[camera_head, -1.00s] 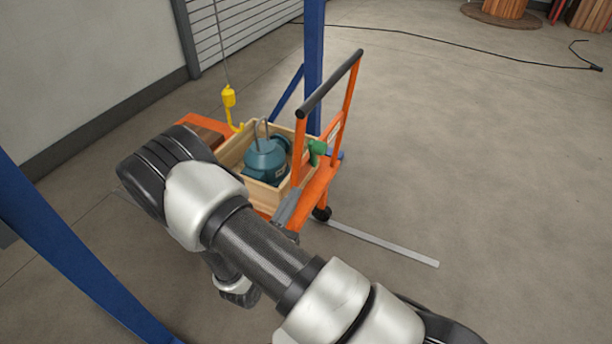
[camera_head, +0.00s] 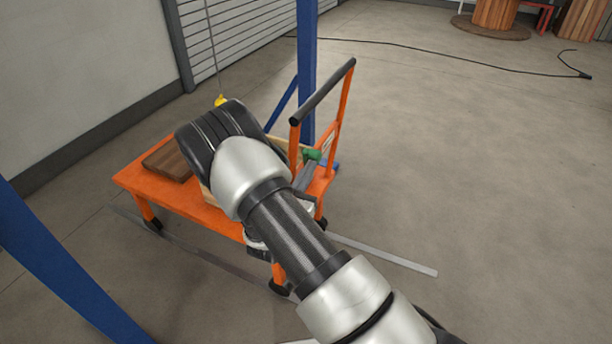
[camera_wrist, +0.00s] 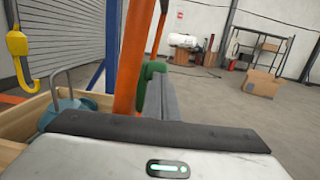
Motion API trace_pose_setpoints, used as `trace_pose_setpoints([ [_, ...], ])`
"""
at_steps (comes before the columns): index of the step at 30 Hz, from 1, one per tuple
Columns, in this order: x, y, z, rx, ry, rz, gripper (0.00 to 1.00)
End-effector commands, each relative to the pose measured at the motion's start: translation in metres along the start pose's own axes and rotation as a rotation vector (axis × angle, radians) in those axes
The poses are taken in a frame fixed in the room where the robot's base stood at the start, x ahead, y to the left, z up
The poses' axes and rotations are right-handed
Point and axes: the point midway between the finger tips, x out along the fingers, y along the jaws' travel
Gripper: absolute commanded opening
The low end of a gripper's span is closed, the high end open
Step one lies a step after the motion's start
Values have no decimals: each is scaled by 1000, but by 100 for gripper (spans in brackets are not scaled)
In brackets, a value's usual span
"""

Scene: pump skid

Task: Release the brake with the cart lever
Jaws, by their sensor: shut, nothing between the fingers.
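The orange cart (camera_head: 180,200) stands with its tall push handle (camera_head: 322,90) at the far right end. The lever's lower part is hidden.
A wooden crate (camera_wrist: 14,128) with a teal pump (camera_wrist: 68,104) is on the cart, mostly behind my arm in the head view. A yellow hook (camera_wrist: 18,50) hangs left. A blue post (camera_head: 307,60) stands behind the handle. The floor to the right is open.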

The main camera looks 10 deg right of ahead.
Motion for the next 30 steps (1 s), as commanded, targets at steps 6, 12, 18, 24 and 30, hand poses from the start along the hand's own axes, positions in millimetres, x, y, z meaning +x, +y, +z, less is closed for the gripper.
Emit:
trace_pose_setpoints([
  [6, 0, 0, 1, 0, 1, 0, 0],
  [12, 9, 0, 15, 6, 81, -1, 0],
  [18, 24, -1, 15, 6, 139, 0, 0],
  [24, 26, -1, 15, 6, 140, 1, 0],
  [30, 26, -1, 14, 6, 140, 1, 0],
])
